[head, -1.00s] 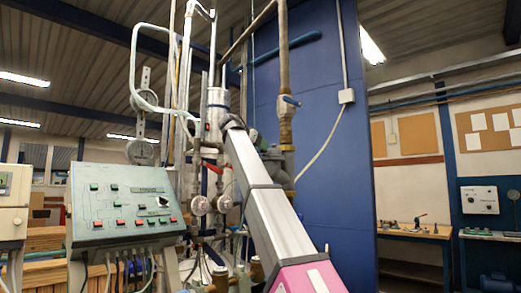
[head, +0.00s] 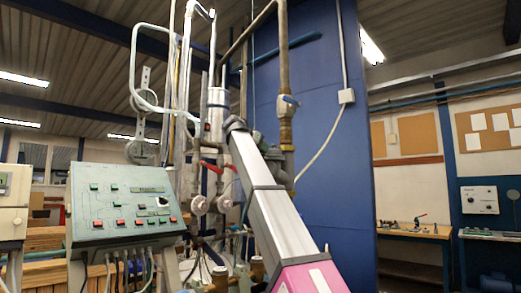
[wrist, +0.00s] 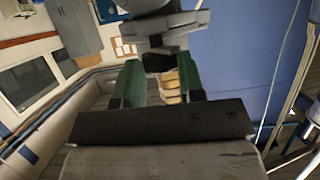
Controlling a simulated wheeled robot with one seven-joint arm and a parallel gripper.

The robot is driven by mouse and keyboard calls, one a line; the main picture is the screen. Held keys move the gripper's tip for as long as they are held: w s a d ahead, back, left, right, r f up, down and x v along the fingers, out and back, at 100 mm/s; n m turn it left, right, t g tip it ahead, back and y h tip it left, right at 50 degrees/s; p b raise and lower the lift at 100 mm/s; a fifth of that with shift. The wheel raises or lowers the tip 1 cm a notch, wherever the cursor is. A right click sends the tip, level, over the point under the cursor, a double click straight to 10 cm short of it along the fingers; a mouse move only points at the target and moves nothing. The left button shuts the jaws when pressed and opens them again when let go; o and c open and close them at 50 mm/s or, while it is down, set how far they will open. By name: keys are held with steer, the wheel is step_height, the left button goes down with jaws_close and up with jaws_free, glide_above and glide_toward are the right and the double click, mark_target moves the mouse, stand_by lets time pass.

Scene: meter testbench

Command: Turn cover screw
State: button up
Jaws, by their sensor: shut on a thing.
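In the wrist view my gripper (wrist: 160,78) has two green fingers close to a grey part (wrist: 160,30) at the top of the picture. The fingers are shut on the dark lower end of that part (wrist: 158,62), which I take for the cover screw; its shape is not clear. In the head view my arm rises from the bottom to beside the pipework, and the gripper itself is hidden there. A grey-green body (head: 277,165) shows partly behind the arm.
Vertical pipes and a silver cylinder (head: 217,98) stand just left of the arm's upper end. A sloped control panel (head: 125,205) is at left. A blue wall panel (head: 325,130) stands behind. Workbenches (head: 412,232) are far right.

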steer(key=shift+s+d+n+t+y, duration=0.15)
steer(key=shift+n+t+y, duration=0.45)
steer(key=shift+n+y, duration=0.35)
steer(key=shift+d+n+t+y, duration=0.15)
steer(key=shift+n+t+y, duration=0.45)
steer(key=shift+n+y, duration=0.4)
steer(key=shift+s+d+n+t+y, duration=0.15)
steer(key=shift+n+t+y, duration=0.45)
steer(key=shift+n+y, duration=0.35)
steer(key=o, duration=0.9)
steer(key=v, duration=1)
steer(key=shift+s+a+r, duration=0.1)
steer(key=shift+s+r, duration=0.1)
steer(key=shift+s, duration=0.1)
